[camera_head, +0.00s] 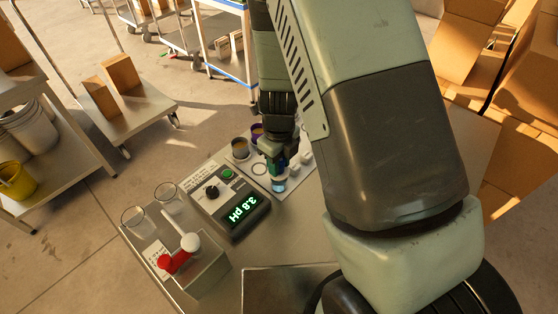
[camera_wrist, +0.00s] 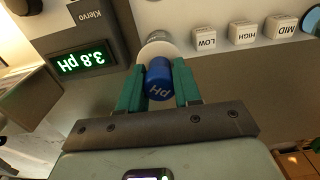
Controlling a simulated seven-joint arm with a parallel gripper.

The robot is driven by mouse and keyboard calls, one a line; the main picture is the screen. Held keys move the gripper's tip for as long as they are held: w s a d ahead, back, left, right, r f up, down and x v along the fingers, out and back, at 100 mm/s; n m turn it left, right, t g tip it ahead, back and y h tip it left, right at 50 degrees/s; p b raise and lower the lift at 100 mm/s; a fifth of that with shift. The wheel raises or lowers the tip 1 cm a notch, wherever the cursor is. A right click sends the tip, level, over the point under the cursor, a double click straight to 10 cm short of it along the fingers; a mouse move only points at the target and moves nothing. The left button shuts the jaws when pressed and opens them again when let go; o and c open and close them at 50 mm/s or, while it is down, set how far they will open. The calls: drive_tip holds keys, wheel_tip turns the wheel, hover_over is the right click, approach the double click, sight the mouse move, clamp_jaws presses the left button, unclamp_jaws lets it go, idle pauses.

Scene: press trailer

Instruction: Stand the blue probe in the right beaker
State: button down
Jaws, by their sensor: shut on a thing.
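My gripper (camera_head: 278,160) is shut on the blue probe (camera_wrist: 159,82), whose cap is marked pH, between its green fingers. Two clear glass beakers stand left of the meter in the head view: the left one (camera_head: 134,220) and the right one (camera_head: 168,196). My gripper is apart from both.
The meter (camera_head: 238,210) reads 3.8 pH, between the clear beakers and the cups. A holder with a red piece (camera_head: 174,262) and a white-topped piece (camera_head: 190,243) stands in front. White blocks (camera_wrist: 243,35) read LOW, HIGH, MID.

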drive_tip(key=shift+f, duration=0.55)
drive_tip(key=c, duration=1.1)
unclamp_jaws()
drive_tip(key=shift+o, duration=0.2)
drive_tip(key=shift+r, duration=5.55)
drive_tip(key=shift+r, duration=0.1)
wheel_tip(320, 180, up, 9)
